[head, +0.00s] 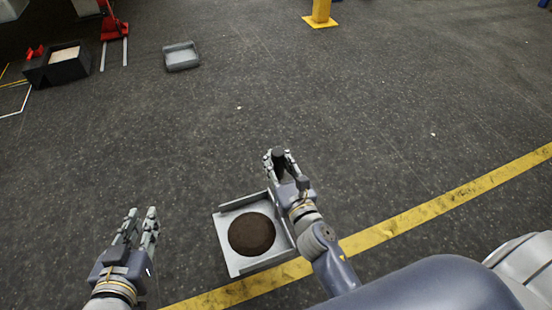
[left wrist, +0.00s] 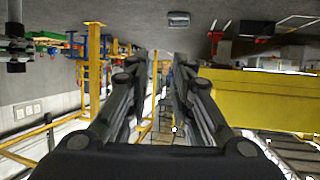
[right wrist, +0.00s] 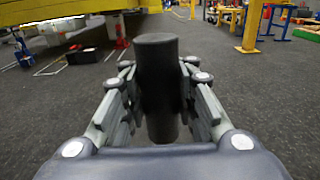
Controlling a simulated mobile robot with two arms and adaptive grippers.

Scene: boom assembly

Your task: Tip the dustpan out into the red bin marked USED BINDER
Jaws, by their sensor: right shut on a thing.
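The dustpan (head: 227,219) is a grey shallow tray at the lower middle of the head view. A round dark-brown heap (head: 252,234) lies in it. My right gripper (head: 280,160) is shut on a dark, round handle beside the pan's upper right; the handle (right wrist: 157,85) stands between the fingers in the right wrist view. My arm hides where the handle joins the pan. My left gripper (head: 141,222) is open and empty, left of the pan and apart from it. I cannot make out a red bin with a USED BINDER mark in any view.
A second grey tray (head: 181,57) lies on the floor at the upper left. Beyond it are a dark box (head: 68,66) with pale contents and a red pallet jack (head: 113,26). A yellow post (head: 321,12) stands at the top. The floor between is mostly clear.

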